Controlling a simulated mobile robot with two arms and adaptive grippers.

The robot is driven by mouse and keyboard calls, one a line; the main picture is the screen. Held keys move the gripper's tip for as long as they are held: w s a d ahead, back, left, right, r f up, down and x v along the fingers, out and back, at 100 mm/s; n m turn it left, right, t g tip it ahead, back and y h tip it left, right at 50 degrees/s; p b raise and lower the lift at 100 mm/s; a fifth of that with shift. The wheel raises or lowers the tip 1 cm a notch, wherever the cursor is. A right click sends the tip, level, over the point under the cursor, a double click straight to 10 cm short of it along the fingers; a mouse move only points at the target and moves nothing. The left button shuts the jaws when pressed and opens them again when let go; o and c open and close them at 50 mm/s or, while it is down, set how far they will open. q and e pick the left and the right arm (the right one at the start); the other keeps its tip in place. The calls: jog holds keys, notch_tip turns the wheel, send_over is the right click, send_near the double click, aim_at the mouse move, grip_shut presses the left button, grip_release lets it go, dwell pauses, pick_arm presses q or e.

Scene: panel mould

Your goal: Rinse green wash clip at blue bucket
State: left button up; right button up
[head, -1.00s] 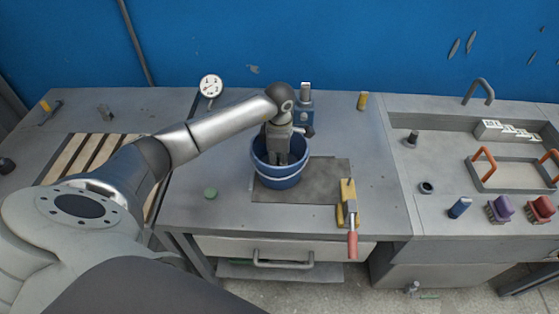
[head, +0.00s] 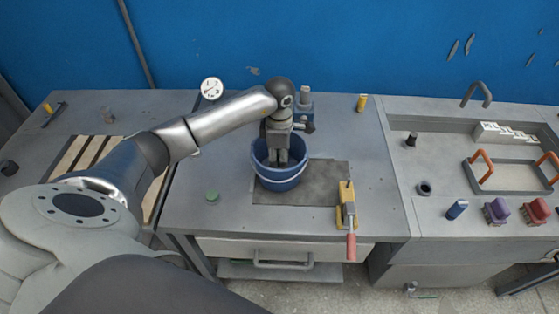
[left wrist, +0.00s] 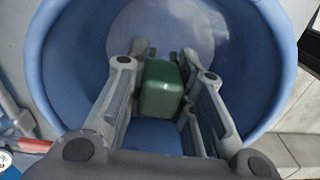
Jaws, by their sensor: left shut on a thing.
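The blue bucket (head: 276,183) stands upright on the middle workbench in the head view. My left gripper (head: 279,160) points down into its mouth. In the left wrist view, the bucket's wall (left wrist: 48,70) surrounds the gripper (left wrist: 165,62). The fingers are shut on the green wash clip (left wrist: 160,90), a dark green block, which is inside the bucket's opening. Pale blue shows beyond the clip; I cannot tell whether the clip touches it. The clip is hidden in the head view. My right gripper is out of view.
A toggle clamp with a red handle (head: 351,245) is right of the bucket. A green disc (head: 212,196) lies to its left. A blue device (head: 303,104) stands close behind. The sink and brushes (head: 496,210) are at the right. The bench front is mostly clear.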

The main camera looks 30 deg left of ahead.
pick_arm(q)
jog(key=shift+r+p, duration=2.55)
jog(key=shift+r, duration=2)
jog(key=shift+r+p, duration=0.7)
jog(key=shift+r, duration=0.6)
notch_tip(320, 180, up, 4)
jog(key=shift+f+p, duration=0.1)
jog(key=shift+p, duration=0.85)
